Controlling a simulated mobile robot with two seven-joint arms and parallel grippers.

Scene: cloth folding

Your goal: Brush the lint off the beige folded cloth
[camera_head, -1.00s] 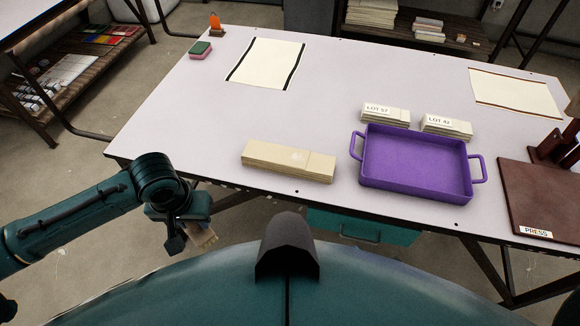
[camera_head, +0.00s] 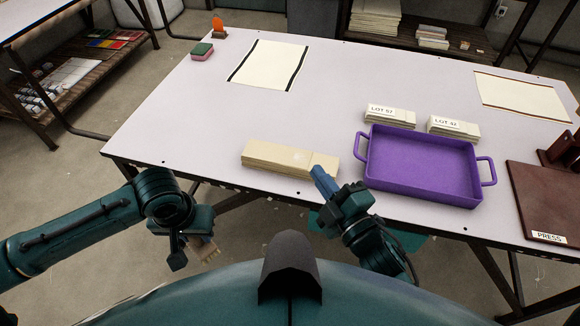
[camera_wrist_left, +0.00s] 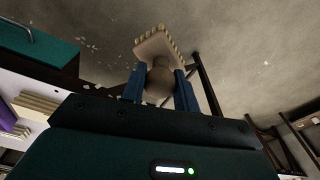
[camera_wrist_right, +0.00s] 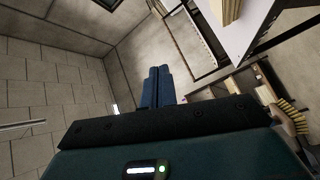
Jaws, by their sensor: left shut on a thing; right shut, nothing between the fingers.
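The beige folded cloth (camera_head: 275,157) lies flat near the front edge of the table, with a small pale lint patch (camera_head: 299,155) on its top. My left gripper (camera_head: 193,236) is shut on a brush (camera_head: 208,249), low in front of the table's edge and left of the cloth. In the left wrist view the brush (camera_wrist_left: 158,47) shows a pale bristled head, and the blue fingers grip its rounded handle. My right gripper (camera_head: 321,174) is shut and empty, its tips close to the cloth's right front end; I cannot tell whether they touch. The right wrist view shows its fingers (camera_wrist_right: 158,86) together.
A purple tray (camera_head: 420,178) stands right of the cloth, with the LOT 57 stack (camera_head: 390,115) and LOT 42 stack (camera_head: 453,127) behind it. A brown PRESS board (camera_head: 545,200) is far right. A sponge (camera_head: 202,51) lies back left. The table's left middle is clear.

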